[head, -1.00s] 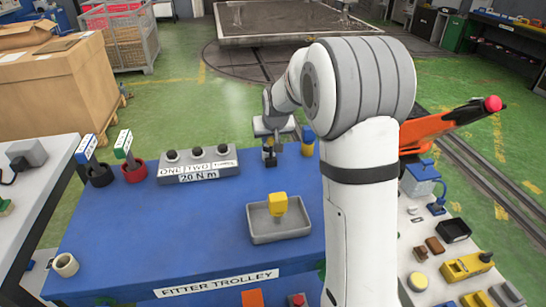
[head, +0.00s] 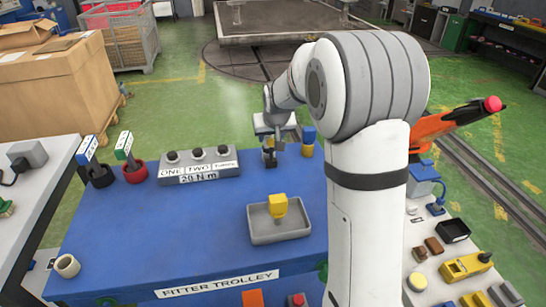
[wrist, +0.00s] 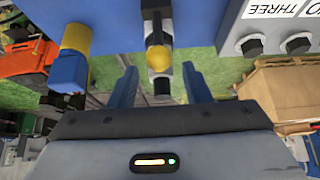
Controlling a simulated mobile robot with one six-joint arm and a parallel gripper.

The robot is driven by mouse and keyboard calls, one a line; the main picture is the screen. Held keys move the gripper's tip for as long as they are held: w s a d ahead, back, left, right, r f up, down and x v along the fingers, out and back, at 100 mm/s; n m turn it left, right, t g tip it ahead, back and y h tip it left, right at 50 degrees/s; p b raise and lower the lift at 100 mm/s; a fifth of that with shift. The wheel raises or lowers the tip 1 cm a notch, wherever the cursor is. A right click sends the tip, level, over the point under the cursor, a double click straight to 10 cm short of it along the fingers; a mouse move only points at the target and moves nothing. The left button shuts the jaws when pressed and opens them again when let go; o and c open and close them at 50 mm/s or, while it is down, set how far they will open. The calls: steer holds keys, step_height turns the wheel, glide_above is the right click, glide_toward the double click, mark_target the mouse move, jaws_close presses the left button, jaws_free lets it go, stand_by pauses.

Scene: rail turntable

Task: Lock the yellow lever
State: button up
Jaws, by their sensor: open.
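My gripper (head: 275,136) is over the back edge of the blue trolley top. In the wrist view its two blue fingers (wrist: 161,82) are apart, with nothing clamped between them. A small grey and black fitting with a round yellow knob (wrist: 160,57) shows between and just beyond the fingertips; it looks like the yellow lever, but I cannot tell its lock position. In the head view this fitting (head: 269,158) is low under my gripper, and its knob is mostly hidden.
A yellow post with a blue cap (head: 308,141) stands close right of my gripper. A grey box with several black knobs (head: 198,165) is to the left. The trolley's left front (head: 150,235) is mostly clear.

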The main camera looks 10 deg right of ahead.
steer(key=shift+p+v, duration=0.65)
steer(key=shift+v, duration=1.65)
steer(key=shift+s, duration=0.1)
steer(key=s+r+g+p, duration=0.1)
steer(key=s+g, duration=0.2)
steer(key=s, duration=3)
steer(key=shift+r+g, duration=0.35)
steer(key=shift+g, duration=0.05)
steer(key=shift+d, duration=0.1)
